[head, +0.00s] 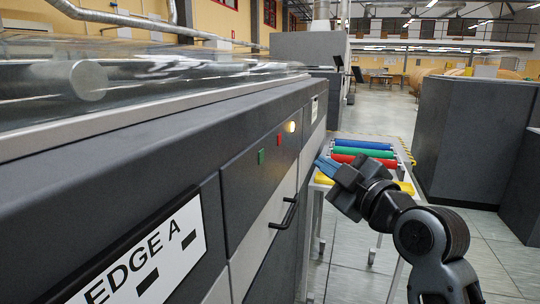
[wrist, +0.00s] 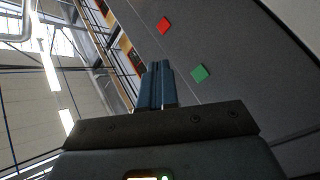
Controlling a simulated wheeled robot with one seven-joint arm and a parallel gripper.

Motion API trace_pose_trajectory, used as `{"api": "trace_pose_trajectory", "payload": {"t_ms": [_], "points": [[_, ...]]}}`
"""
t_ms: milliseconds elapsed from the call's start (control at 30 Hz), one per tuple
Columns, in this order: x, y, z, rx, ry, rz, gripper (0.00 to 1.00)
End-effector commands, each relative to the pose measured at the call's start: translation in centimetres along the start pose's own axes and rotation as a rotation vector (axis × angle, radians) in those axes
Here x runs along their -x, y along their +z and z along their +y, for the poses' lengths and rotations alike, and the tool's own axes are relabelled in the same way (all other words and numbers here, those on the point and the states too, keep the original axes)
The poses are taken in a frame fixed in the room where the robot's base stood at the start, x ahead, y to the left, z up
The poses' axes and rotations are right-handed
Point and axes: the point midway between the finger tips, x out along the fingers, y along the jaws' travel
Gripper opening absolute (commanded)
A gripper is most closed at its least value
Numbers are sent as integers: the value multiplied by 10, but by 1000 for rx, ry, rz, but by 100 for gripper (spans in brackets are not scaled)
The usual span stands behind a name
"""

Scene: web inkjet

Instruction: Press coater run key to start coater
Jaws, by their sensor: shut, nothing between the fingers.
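The dark grey coater panel (head: 236,190) runs along the left in the head view. It carries a green square key (head: 261,157), a red square key (head: 279,139) and a lit yellowish lamp (head: 291,127). In the wrist view the red key (wrist: 164,25) and the green key (wrist: 199,73) lie beyond and to the right of my fingertips. My gripper (head: 325,165) is shut and empty, its blue fingers pointing left toward the panel, apart from the keys. The shut fingers also show in the wrist view (wrist: 156,78). No lettering is readable on either key.
A black handle (head: 284,213) sticks out below the keys. A table (head: 345,189) with blue, green and red rollers and a yellow item stands behind my gripper. A dark cabinet (head: 470,140) stands at right. An "EDGE A" label (head: 145,262) is at near left. Open floor (head: 350,265) lies between.

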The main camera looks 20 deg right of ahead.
Motion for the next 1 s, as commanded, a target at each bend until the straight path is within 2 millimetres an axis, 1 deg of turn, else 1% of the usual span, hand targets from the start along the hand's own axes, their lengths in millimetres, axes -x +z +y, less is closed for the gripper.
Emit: {"api": "trace_pose_trajectory", "payload": {"t_ms": [233, 367, 800, 1000], "points": [[-1, 0, -1, -1, -1, 0, 0], [-6, -5, -4, -2, -3, 1, 0], [-44, -33, -33, -2, -2, 1, 0], [-56, -42, -41, -2, -1, 1, 0]]}}
